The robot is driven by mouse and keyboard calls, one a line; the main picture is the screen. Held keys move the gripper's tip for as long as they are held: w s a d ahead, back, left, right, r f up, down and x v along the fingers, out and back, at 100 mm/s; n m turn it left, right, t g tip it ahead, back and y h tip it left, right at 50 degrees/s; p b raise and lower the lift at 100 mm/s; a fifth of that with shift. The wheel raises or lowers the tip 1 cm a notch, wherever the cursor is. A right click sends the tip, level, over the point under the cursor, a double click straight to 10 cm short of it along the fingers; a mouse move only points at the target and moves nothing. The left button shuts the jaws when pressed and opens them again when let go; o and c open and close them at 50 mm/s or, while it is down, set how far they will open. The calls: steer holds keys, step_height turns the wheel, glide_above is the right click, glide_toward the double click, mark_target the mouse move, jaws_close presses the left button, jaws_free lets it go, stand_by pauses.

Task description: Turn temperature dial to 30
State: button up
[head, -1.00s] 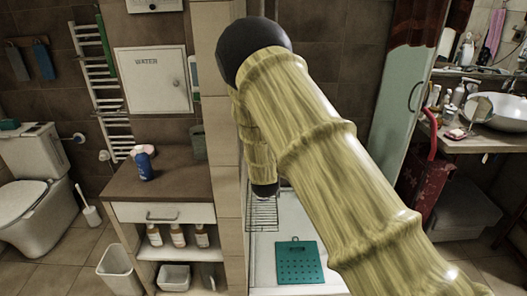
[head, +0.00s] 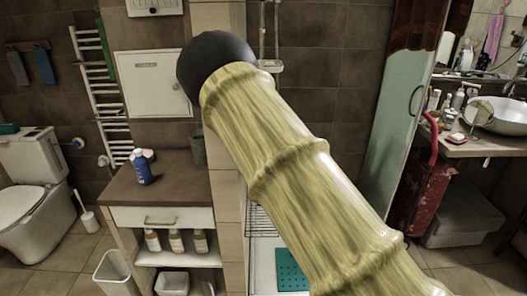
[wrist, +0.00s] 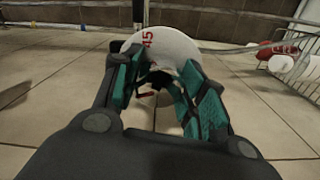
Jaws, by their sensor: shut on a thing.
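In the wrist view, the temperature dial (wrist: 178,46) is a white rounded piece with a red "45" on its upper left, just beyond my fingertips. My gripper (wrist: 160,82) has teal-padded fingers on either side of the dial's near part and is shut on it. A dark part and a bit of red show between the fingers. The exact contact is partly hidden, and no 30 mark is readable. In the head view, my yellow arm crosses the middle and hides my gripper and the dial.
A wire basket (wrist: 296,48) with red and white items is at the wrist view's right. In the head view, a wooden-topped cabinet (head: 128,190) with a blue bottle (head: 142,170) stands left of the partition. The glass panel (head: 398,140) and sink counter (head: 460,148) are to the right.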

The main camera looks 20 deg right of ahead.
steer(key=o, duration=1)
steer(key=shift+f, duration=0.1)
steer(key=shift+m+p, duration=0.3)
